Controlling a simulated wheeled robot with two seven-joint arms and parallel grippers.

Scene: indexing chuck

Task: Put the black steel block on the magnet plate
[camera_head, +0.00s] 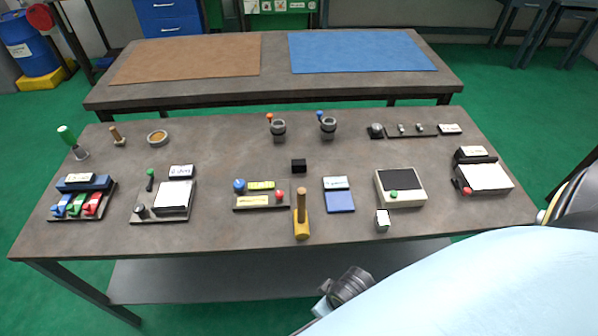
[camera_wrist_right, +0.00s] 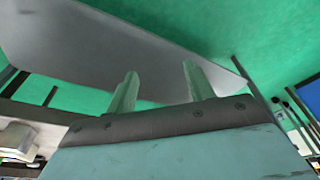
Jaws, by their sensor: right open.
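The black steel block (camera_head: 299,166) is a small dark cube lying on the bench near its middle, behind the yellow wooden-handled tool. Which fixture is the magnet plate I cannot tell for sure, as the labels are too small to read; a beige box with a dark square top and a green button (camera_head: 400,188) stands right of the block. My right gripper (camera_wrist_right: 159,72) is open and empty in the right wrist view, away from the block. My left gripper is not in view.
A fixture with a pale plate and lever (camera_head: 173,196) stands at left, another with a red knob (camera_head: 486,178) at right. A blue pad (camera_head: 340,201), a yellow tool (camera_head: 302,222) and a small metal block (camera_head: 382,220) lie near the front. My light-blue arm covers the lower right.

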